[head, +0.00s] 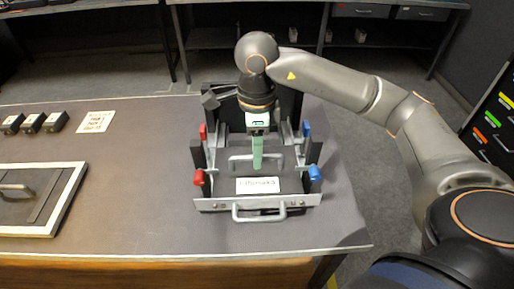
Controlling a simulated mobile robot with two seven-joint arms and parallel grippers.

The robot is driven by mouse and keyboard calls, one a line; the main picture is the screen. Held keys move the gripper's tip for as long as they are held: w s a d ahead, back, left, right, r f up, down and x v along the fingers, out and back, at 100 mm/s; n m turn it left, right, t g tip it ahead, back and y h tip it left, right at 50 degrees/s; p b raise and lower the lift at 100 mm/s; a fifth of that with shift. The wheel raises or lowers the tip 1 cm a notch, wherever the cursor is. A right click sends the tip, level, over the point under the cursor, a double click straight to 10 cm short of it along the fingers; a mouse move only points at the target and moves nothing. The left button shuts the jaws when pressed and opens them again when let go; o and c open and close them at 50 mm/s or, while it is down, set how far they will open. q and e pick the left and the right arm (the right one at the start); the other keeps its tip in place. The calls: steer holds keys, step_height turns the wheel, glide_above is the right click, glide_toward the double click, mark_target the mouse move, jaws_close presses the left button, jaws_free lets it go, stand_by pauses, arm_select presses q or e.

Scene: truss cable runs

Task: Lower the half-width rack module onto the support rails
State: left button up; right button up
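A dark module with a white label (258,185) sits between the side walls of a metal rack frame (217,205); I take it to be the half-width rack module. A grey bar handle (236,164) spans its upper face. My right gripper (257,163) points down at this handle, with its green finger overlapping it. From this angle I see only one finger edge, so its opening and any grip do not show. Red clips (199,177) line the frame's left side and blue clips (315,174) its right. The support rails under the module are hidden. My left gripper is out of view.
A white-framed panel (70,190) with a dark plate and handle lies on the table at left. Several small black blocks (32,122) and a white note card (95,122) lie behind it. The table between panel and rack is clear. Shelving (290,5) stands behind.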

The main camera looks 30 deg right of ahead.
steer(key=shift+o, duration=0.9)
steer(key=shift+r, duration=0.3)
step_height(320, 180, up, 12)
steer(key=p, duration=0.2)
steer(key=shift+p, duration=0.3)
steer(key=shift+d+f, duration=0.1)
